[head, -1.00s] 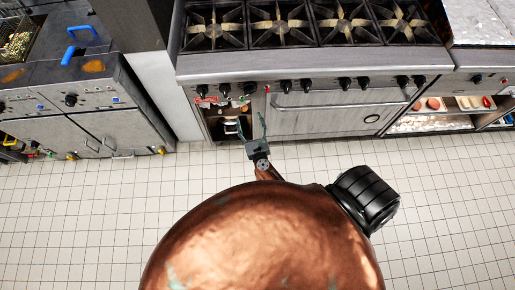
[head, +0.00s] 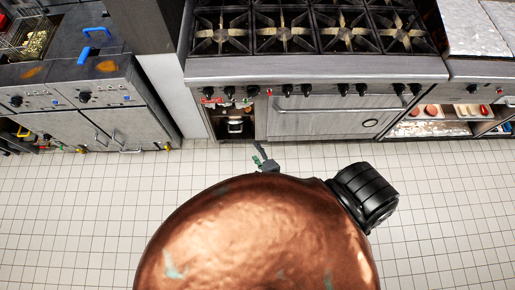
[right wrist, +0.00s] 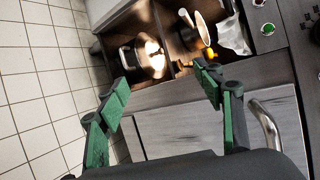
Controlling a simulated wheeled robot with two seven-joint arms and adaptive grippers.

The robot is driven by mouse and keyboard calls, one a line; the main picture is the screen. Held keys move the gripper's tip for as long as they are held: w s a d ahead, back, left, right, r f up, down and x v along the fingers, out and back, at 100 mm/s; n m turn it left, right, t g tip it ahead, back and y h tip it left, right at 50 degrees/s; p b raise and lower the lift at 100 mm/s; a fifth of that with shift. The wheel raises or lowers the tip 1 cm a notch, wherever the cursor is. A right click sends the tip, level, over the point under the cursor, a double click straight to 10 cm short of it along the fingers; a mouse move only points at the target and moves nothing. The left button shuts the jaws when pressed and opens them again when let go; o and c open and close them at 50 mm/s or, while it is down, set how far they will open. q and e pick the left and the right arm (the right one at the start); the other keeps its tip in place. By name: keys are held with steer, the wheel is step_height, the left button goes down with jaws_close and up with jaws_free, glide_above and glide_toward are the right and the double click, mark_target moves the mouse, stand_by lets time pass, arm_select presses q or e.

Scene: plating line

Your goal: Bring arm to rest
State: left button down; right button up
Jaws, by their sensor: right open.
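My right gripper (head: 262,160) shows just beyond the edge of my copper-coloured body in the head view, over the floor in front of the stove. In the right wrist view its two green-padded fingers (right wrist: 165,100) are spread apart with nothing between them. Past the fingertips is an open compartment (right wrist: 176,72) under the stove, holding a metal pot (right wrist: 146,58) and a pale long-handled pan or ladle (right wrist: 197,27). The gripper is apart from these. My left gripper is not in view.
The stove (head: 320,68) with several burners stands ahead. A closed oven door (head: 330,118) is right of the compartment. Fryers (head: 85,100) stand at the left, and a low shelf with food (head: 440,112) at the right. The tiled floor (head: 70,210) is clear.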

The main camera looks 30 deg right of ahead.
steer(key=shift+s+f+n, duration=0.45)
steer(key=shift+n, duration=0.05)
